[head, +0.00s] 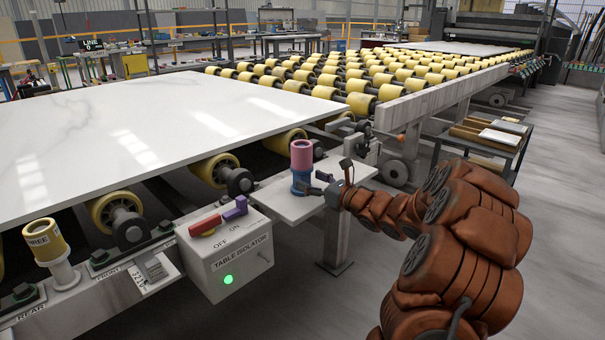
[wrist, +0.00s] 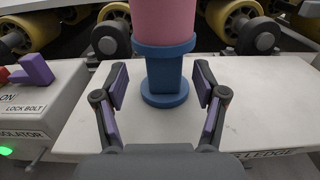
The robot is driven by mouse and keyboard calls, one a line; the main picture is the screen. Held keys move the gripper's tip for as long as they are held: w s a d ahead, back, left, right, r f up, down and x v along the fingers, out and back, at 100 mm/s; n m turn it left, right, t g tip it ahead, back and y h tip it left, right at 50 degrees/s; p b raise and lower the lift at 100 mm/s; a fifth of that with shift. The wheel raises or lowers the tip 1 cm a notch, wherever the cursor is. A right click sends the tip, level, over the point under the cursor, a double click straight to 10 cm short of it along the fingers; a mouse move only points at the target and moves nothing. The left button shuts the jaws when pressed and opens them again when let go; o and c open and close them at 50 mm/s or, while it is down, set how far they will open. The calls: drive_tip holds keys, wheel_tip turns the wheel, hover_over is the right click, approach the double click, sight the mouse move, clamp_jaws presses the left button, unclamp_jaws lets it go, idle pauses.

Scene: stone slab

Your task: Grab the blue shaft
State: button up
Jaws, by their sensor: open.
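The blue shaft (wrist: 166,75) stands upright on a pale ledge (wrist: 105,135), with a wide round foot and a collar near its top. A pink cylinder (wrist: 163,20) sits on the collar. In the head view the blue shaft (head: 301,184) is below the pink cylinder (head: 301,155) on the ledge. My gripper (wrist: 163,80) is open, with one purple-padded finger on each side of the blue shaft. Gaps show between both fingers and the shaft. In the head view my gripper (head: 325,184) reaches the shaft from the right.
A grey isolator box (head: 228,250) with a red handle (head: 205,225), a purple lock bolt (head: 236,209) and a green light stands left of the ledge. A white slab (head: 150,130) lies behind on yellow rollers (head: 215,170). Open floor lies at right.

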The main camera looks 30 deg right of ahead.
sight(307, 177)
drive_tip(key=x, duration=0.3)
drive_tip(key=shift+d+r, duration=0.15)
drive_tip(key=shift+d, duration=0.05)
drive_tip(key=shift+x, duration=0.8)
clamp_jaws()
